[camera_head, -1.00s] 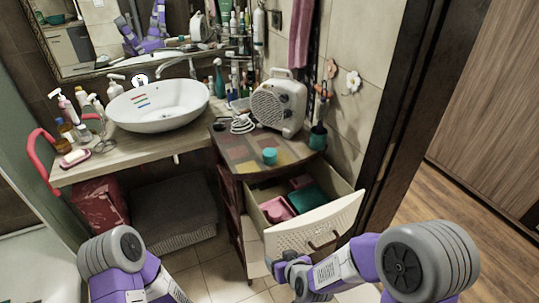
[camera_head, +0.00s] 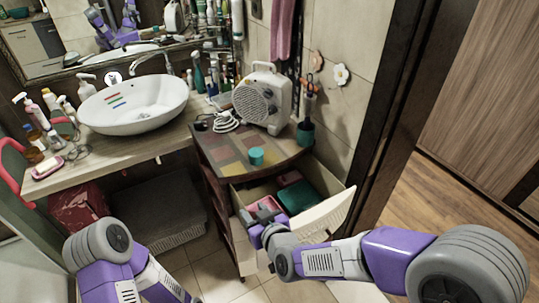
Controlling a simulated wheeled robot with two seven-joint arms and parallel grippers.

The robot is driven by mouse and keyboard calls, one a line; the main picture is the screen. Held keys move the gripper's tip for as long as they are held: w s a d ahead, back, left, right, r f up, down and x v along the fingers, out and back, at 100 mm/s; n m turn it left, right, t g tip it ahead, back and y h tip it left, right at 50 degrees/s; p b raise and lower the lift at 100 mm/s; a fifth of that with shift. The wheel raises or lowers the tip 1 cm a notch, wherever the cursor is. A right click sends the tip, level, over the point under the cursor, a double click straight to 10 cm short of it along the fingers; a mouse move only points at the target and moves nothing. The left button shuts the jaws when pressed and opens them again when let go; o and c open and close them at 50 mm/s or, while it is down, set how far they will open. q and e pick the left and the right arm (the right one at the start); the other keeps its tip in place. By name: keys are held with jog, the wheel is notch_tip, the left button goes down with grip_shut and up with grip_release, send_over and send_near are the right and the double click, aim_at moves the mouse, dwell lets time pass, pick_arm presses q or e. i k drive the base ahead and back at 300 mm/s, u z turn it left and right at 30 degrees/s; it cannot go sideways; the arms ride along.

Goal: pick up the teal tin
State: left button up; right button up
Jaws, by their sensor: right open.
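The teal tin (camera_head: 256,156) is a small round tin standing on the checkered top of the dark wooden cabinet (camera_head: 225,160), near its front edge. My right gripper (camera_head: 254,215) is open and empty, in front of the cabinet and below the tin, at the left end of the open drawer. It is clearly apart from the tin. My left arm shows at the bottom left, but its gripper is out of the picture.
The drawer (camera_head: 318,214) stands open under the cabinet top, with pink and teal containers inside. A white fan heater (camera_head: 262,102) and a dark teal cup (camera_head: 305,132) stand behind the tin. A white basin (camera_head: 133,104) sits on the counter to the left.

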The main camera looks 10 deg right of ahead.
aim_at(255, 154)
jog(key=z, duration=2.4)
jog(key=k, duration=1.65)
jog(key=u, duration=1.35)
jog(key=i, duration=1.7)
